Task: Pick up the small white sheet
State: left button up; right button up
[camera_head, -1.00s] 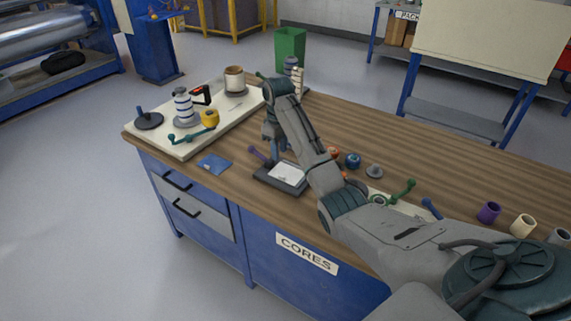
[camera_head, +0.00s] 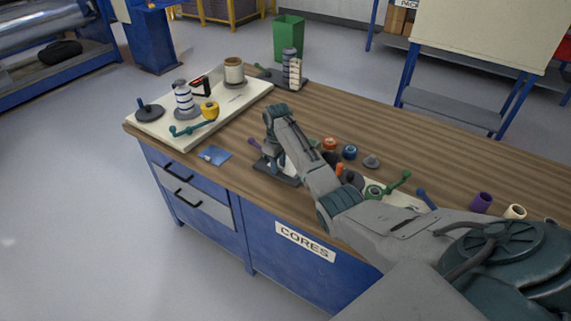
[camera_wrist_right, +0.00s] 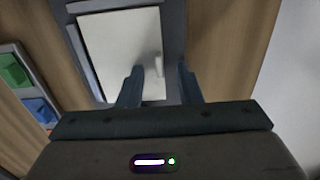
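The small white sheet (camera_wrist_right: 118,40) lies on a dark tray (camera_wrist_right: 174,30), which fills the upper middle of the right wrist view. In the head view the sheet (camera_head: 290,168) is mostly hidden behind my right arm, and only part of the dark tray (camera_head: 283,180) shows. My right gripper (camera_wrist_right: 158,84) points down over the sheet. Its two fingers are apart with nothing held between them. The gap between fingertips and sheet is hard to judge. In the head view this gripper (camera_head: 271,160) is over the tray's left part. My left gripper is not in view.
A blue packet (camera_head: 215,156) lies left of the tray. A cream board (camera_head: 150,128) with spools and a teal-handled tool stands further left. Several small rollers, a green-handled tool (camera_head: 391,186) and tube cores (camera_head: 481,202) lie to the right.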

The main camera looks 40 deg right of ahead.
grip_shut()
